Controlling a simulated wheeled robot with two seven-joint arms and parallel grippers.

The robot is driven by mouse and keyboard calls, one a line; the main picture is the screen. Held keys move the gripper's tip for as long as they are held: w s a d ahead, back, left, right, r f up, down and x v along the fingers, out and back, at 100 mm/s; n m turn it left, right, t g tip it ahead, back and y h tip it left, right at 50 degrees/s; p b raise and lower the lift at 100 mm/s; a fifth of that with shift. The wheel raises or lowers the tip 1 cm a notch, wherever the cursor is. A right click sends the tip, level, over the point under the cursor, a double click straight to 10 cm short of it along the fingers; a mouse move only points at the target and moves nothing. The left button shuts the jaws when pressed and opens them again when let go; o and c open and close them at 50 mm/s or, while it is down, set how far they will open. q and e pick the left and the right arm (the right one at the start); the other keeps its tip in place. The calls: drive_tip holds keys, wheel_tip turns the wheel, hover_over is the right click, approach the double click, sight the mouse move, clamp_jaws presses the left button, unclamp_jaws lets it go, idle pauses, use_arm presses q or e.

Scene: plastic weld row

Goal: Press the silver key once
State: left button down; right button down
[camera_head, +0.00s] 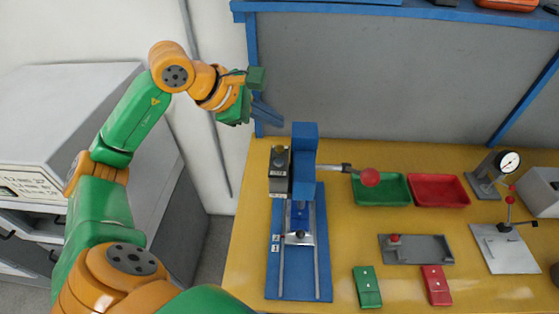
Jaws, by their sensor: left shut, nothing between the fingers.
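I cannot pick out a silver key with certainty. A blue press (304,150) stands on the yellow bench, with a grey box (279,172) on its left side that carries a dark round knob (278,153). A small silver metal block (299,238) sits on the rails of the press base. My left gripper (266,112) is shut and empty, raised at the bench's back left edge, up and left of the press and apart from it. My right gripper is not in view.
A lever with a red ball (370,177) sticks out right from the press. A green tray (382,190), a red tray (439,190), a dial gauge (508,163) and a grey plate (417,249) stand to the right. The yellow bench (350,230) is bare between them.

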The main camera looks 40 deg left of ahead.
use_arm(q)
drive_tip(key=b, duration=0.7)
hover_over(282, 159)
drive_tip(key=s+a, duration=0.1)
drive_tip(key=s, duration=0.1)
wheel_tip(282, 159, down, 8)
drive_tip(key=shift+r, duration=0.25)
drive_tip(key=shift+f, duration=0.4)
drive_tip(key=shift+f+b, duration=0.1)
drive_tip(key=shift+b, duration=0.2)
idle(0.3)
drive_tip(key=shift+f+b, duration=0.3)
drive_tip(key=shift+b, duration=0.1)
drive_tip(key=shift+s+f+b, duration=0.1)
drive_tip(key=shift+f+b, duration=0.55)
drive_tip(key=shift+b, duration=0.05)
idle(0.6)
drive_tip(key=shift+r, duration=0.15)
drive_tip(key=shift+r+p, duration=0.9)
drive_tip(key=shift+p, duration=0.05)
